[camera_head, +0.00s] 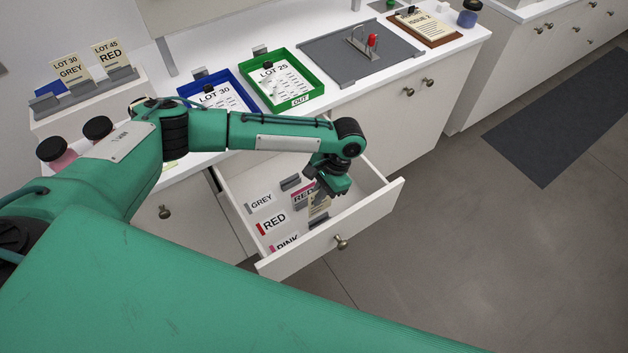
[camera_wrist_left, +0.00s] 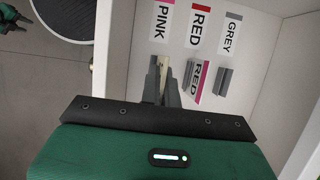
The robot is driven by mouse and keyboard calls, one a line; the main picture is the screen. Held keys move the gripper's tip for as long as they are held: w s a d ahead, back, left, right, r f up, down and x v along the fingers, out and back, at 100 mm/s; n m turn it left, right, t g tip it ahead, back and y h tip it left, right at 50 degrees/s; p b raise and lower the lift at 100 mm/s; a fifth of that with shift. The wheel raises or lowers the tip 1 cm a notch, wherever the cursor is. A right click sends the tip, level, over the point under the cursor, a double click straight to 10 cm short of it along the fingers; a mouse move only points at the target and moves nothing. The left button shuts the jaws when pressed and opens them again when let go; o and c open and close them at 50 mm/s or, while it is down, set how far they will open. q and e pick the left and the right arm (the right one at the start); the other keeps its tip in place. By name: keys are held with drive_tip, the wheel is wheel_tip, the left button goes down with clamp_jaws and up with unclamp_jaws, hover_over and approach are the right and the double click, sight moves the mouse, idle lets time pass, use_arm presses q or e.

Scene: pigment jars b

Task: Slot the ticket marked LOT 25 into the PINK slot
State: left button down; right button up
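An open white drawer (camera_head: 385,199) holds three labels: GREY (camera_head: 261,203), RED (camera_head: 271,222) and PINK (camera_head: 286,242), which also shows in the left wrist view (camera_wrist_left: 161,20). A cream ticket (camera_head: 318,208) is upright between the fingers of my left gripper (camera_head: 322,194), in line with the PINK label in the left wrist view (camera_wrist_left: 161,82). Its text is not legible. The fingers hide the PINK slot, so I cannot tell whether the ticket is seated. A pink-edged card reading RED (camera_wrist_left: 196,82) stands in the middle slot. The grey-label slot (camera_wrist_left: 222,80) looks empty.
On the counter stand a blue tray (camera_head: 190,88) with a LOT 30 sheet and a green tray (camera_head: 311,82) with a LOT 25 sheet. LOT 30 GREY (camera_head: 70,70) and LOT 45 RED (camera_head: 109,54) tickets stand at the left. The drawer walls surround the gripper closely.

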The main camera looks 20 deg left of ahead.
use_arm(q)
drive_tip(key=shift+f, duration=0.1)
drive_tip(key=shift+p, duration=0.6)
drive_tip(key=shift+s+f+b, duration=0.1)
drive_tip(key=shift+f+b, duration=0.2)
drive_tip(key=shift+f, duration=0.35)
drive_tip(key=shift+f+b, duration=0.35)
drive_tip(key=shift+f, duration=1.1)
use_arm(e)
drive_tip(key=shift+a, duration=0.55)
drive_tip(key=shift+a, duration=0.1)
drive_tip(key=shift+a, duration=0.25)
use_arm(q)
drive_tip(key=shift+f, duration=0.4)
use_arm(e)
drive_tip(key=shift+f, duration=0.2)
